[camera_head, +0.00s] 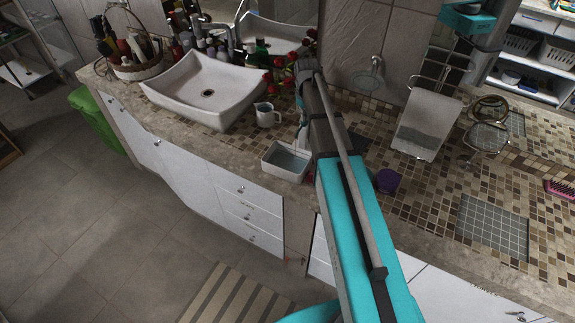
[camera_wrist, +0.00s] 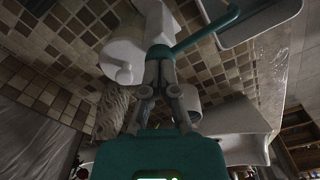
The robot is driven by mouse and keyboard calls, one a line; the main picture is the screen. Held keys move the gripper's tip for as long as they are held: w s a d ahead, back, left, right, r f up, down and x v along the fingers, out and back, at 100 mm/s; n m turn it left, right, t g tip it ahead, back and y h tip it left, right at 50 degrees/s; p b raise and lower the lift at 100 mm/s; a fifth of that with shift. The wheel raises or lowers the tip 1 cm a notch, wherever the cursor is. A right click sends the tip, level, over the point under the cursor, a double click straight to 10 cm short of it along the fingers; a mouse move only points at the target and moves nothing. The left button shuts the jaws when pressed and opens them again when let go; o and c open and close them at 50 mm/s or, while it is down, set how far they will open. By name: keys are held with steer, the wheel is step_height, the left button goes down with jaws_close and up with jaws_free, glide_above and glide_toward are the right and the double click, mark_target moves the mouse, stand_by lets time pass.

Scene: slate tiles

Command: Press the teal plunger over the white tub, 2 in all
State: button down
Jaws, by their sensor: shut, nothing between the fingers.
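The teal plunger (camera_wrist: 207,33) shows in the wrist view as a spout running up and right from just beyond my fingertips, with its end at the tub's edge. A white body (camera_wrist: 122,48), apparently the dispenser, shows behind it. My gripper (camera_wrist: 160,58) is shut and empty, its fingertips at the plunger's head; I cannot tell whether they touch it or how far it is pressed. In the head view the white tub (camera_head: 287,172) sits near the counter's front edge, left of my gripper (camera_head: 302,147). My arm hides the plunger there.
A white jug (camera_head: 267,115) and the sink (camera_head: 206,92) stand left of the tub. A purple cup (camera_head: 387,181) is right of my arm. A towel stand (camera_head: 427,122) and round mirror (camera_head: 489,112) stand farther right. Red flowers (camera_head: 290,65) are behind my wrist.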

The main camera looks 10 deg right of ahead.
steer(key=shift+f, duration=0.2)
steer(key=shift+r, duration=0.1)
steer(key=shift+r+p, duration=1.9)
steer(key=shift+r, duration=0.1)
step_height(320, 180, up, 6)
steer(key=p, duration=0.6)
stand_by(0.5)
steer(key=s+a+f+m+b, duration=0.1)
steer(key=s+a+f+b, duration=0.2)
steer(key=s, duration=0.4)
steer(key=s+a+f+m+b, duration=0.1)
steer(key=s+a+f+b, duration=0.2)
steer(key=s, duration=0.5)
steer(key=s+a+f+m+b, duration=0.1)
steer(key=s+a+f+b, duration=0.2)
steer(key=s, duration=0.5)
step_height(320, 180, down, 2)
steer(key=shift+b, duration=0.9)
